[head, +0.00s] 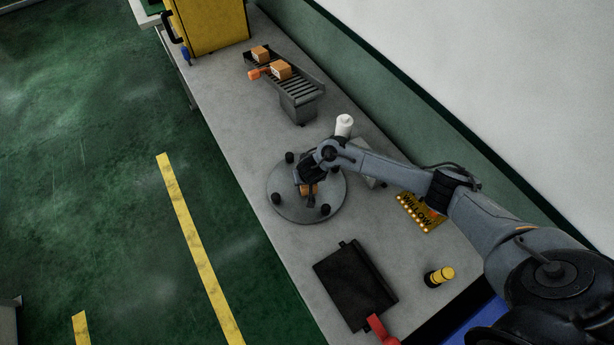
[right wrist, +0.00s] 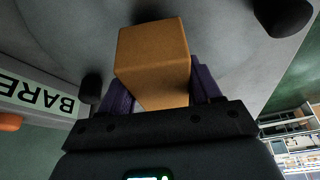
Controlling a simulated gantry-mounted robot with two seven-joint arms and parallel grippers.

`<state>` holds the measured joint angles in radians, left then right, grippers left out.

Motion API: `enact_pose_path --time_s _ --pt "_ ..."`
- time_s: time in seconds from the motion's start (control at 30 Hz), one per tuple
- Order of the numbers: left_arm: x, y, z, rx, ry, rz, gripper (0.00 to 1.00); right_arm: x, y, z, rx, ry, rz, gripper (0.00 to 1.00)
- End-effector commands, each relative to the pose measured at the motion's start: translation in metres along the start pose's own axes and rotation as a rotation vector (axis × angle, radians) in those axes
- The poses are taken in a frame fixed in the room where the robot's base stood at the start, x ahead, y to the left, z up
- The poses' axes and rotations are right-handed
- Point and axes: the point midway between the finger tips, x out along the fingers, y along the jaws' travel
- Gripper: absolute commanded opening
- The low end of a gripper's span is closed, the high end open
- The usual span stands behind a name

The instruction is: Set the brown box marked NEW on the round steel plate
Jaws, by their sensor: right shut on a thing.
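The round steel plate (head: 288,208) lies on the long grey bench, with several black knobs around its rim. My right gripper (head: 309,190) is over the plate's middle, shut on a small brown box (head: 305,190). In the right wrist view the brown box (right wrist: 153,60) sits between the two purple fingers of my right gripper (right wrist: 150,90). I cannot see a NEW mark on the faces in view. Whether the box touches the plate is hard to tell. My left gripper is not in view.
A small roller conveyor (head: 298,97) at the back carries two brown boxes (head: 281,70). A white bottle (head: 344,125) stands behind the plate. A black flat case (head: 354,285), a yellow-black cylinder (head: 439,276) and a yellow lettered panel (head: 420,212) are nearer. A BARE label (right wrist: 40,92) shows at left.

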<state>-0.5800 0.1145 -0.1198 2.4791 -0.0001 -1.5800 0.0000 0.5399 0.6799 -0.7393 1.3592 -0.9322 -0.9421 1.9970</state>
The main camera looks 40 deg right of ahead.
Motion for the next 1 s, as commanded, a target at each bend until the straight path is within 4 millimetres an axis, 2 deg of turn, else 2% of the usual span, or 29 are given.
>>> enact_pose_path --time_s 1.0 --pt "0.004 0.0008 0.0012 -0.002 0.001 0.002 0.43 0.0085 -0.0003 0.003 0.001 0.001 -0.001 0.15"
